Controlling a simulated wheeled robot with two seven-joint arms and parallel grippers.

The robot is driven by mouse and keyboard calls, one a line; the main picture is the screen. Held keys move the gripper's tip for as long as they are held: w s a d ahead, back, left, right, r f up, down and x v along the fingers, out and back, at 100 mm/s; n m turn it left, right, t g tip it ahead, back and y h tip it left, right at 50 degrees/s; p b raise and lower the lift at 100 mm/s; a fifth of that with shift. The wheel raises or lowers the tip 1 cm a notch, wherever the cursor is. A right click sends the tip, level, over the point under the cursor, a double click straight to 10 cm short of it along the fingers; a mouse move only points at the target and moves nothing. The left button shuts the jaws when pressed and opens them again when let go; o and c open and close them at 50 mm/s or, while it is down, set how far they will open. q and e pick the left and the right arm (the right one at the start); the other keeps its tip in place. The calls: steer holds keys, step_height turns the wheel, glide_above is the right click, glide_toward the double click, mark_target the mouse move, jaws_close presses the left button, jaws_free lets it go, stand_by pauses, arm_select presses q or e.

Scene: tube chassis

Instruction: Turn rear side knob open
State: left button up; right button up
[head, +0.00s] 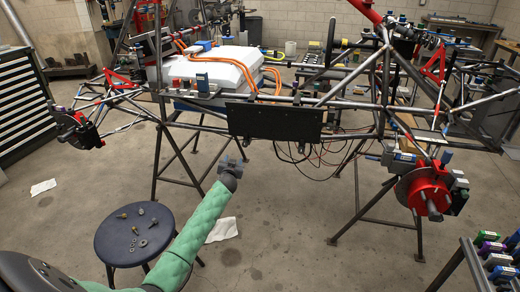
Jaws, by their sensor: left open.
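The tube chassis (345,100) stands on metal trestles across the middle of the head view. I cannot tell the rear side knob apart from the many small fittings on the frame. My left gripper (229,163), at the end of a green-sleeved arm, is in front of the chassis, below and left of its black flat panel (275,121). Its jaws are open and small in the picture, with nothing visible between them. It appears apart from the frame. My right gripper is not in view.
A blue round stool (112,245) with small metal parts stands at lower left. A red brake disc hub (428,193) sits at the right. A white box with orange cables (205,68) is on the chassis. Wires hang below the panel. A tool cabinet (22,100) stands at left.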

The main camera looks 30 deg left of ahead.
mark_target(245, 146)
arm_select(q)
steer(key=w, duration=0.2)
steer(key=w+r+t+h, duration=0.1)
steer(key=w, duration=0.1)
steer(key=w+d+r+t+h, duration=0.1)
steer(key=w, duration=0.1)
steer(key=shift+w+r+n, duration=0.2)
steer(key=shift+w+n, duration=0.2)
steer(key=shift+x, duration=0.95)
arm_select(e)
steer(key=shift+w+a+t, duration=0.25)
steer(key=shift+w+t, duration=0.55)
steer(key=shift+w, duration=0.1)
arm_select(q)
steer(key=c, duration=1)
